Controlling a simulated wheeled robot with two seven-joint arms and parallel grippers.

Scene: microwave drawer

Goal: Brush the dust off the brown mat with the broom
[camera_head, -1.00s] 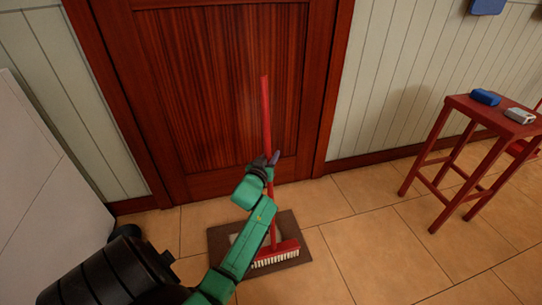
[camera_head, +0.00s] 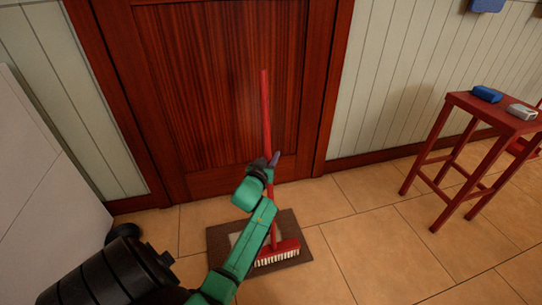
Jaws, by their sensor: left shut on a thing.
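A red broom (camera_head: 266,110) stands nearly upright in front of the door. Its head (camera_head: 278,252), with pale bristles pointing down, is over the right front part of the brown mat (camera_head: 298,232). My left gripper (camera_head: 271,163) is shut on the broom's handle about midway up. A pale patch of dust (camera_head: 235,239) shows on the mat left of the handle; my left forearm hides part of the mat and perhaps more dust. My right gripper is not in view.
A dark red wooden door (camera_head: 215,90) stands just behind the mat. A red stool (camera_head: 455,150) at the right holds a blue item (camera_head: 487,95) and a grey-white item (camera_head: 521,112). A white panel (camera_head: 40,180) is at the left. Tiled floor (camera_head: 370,240) is clear between mat and stool.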

